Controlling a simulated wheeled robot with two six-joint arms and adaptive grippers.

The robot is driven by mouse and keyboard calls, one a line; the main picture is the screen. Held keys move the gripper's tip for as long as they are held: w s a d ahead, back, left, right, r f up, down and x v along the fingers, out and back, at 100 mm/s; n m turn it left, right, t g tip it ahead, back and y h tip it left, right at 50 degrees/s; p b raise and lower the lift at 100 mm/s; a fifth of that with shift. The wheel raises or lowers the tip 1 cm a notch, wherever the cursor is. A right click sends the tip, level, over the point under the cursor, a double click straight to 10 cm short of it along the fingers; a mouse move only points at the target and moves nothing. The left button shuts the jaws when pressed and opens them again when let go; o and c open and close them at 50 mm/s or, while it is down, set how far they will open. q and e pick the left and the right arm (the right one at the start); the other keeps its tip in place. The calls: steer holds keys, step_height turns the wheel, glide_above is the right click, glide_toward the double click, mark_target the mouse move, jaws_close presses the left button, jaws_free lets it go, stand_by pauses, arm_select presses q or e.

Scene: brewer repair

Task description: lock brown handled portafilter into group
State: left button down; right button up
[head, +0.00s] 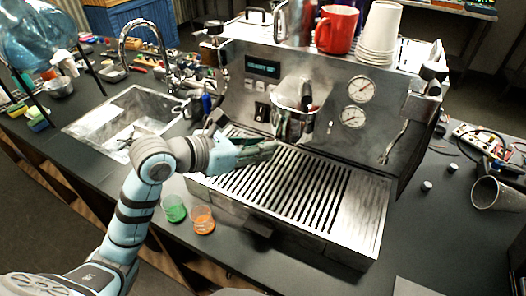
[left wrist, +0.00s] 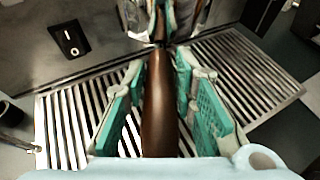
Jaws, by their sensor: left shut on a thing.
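The espresso machine (head: 300,85) stands on the dark counter with its group (head: 293,120) at the middle of the front panel. My left gripper (head: 272,148) reaches in from the left, over the drip tray and just below the group. In the left wrist view, a brown handle (left wrist: 159,110) runs up the middle between the teal fingers of my left gripper (left wrist: 162,62), which is shut on it. The handle's far end meets shiny metal at the top. Whether the portafilter is seated in the group cannot be told. My right gripper is not in view.
The slatted drip tray (head: 362,215) lies under the group. A red mug (head: 337,29) and stacked cups (head: 380,35) sit on top. A sink (head: 125,115) is at left.

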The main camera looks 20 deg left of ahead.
arm_select(q)
steer(key=w+a+m+g+h+b, duration=0.1)
steer(key=a+m+g+h+b, duration=0.1)
steer(key=m+b, duration=0.1)
steer(key=shift+w+g+h, duration=0.3)
steer(key=shift+w+h, duration=0.1)
